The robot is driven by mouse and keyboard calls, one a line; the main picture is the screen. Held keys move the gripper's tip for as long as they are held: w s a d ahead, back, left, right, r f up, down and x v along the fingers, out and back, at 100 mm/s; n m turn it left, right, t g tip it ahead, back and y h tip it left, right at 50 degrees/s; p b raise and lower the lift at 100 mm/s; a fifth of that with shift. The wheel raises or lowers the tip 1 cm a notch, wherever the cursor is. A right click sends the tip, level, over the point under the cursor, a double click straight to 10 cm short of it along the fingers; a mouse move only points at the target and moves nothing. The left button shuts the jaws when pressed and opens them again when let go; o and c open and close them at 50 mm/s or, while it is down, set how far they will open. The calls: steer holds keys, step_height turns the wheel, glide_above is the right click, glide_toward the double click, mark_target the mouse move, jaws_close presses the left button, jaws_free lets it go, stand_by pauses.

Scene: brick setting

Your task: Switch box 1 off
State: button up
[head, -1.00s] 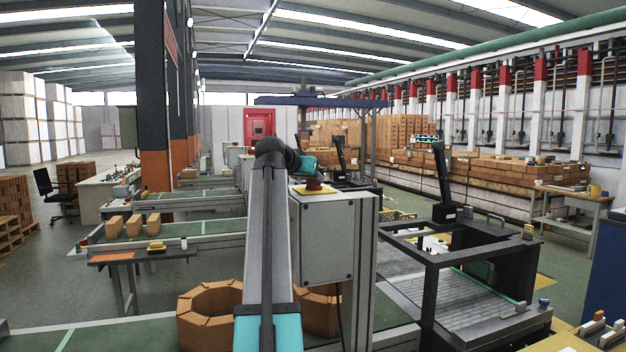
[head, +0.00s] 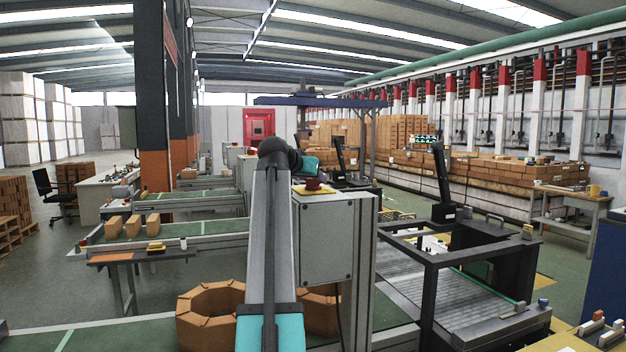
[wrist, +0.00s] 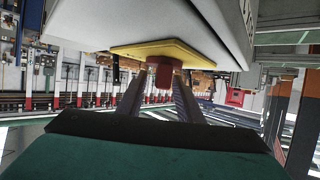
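Box 1 appears to be the grey box (head: 322,240) in the middle of the head view, beside my arm; I see no number on it. On its top are a yellow plate (head: 328,191) and a dark red knob (head: 313,184). In the wrist view, which is upside down, the box (wrist: 150,22), the yellow plate (wrist: 190,52) and the red knob (wrist: 162,73) are close ahead. My gripper (wrist: 162,78) has one finger on each side of the knob and looks shut on it. The fingers are hardly visible in the head view.
Conveyors (head: 200,240) lie to the left, with a ring of orange bricks (head: 208,316) in front. A dark-framed machine (head: 450,262) stands right of the box. Brick stacks (head: 500,180) line the right side.

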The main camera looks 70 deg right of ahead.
steer(key=shift+a+r, duration=0.1)
steer(key=shift+a, duration=0.05)
steer(key=b+v, duration=0.3)
steer(key=v, duration=1)
steer(key=shift+a, duration=0.25)
steer(key=shift+r, duration=0.1)
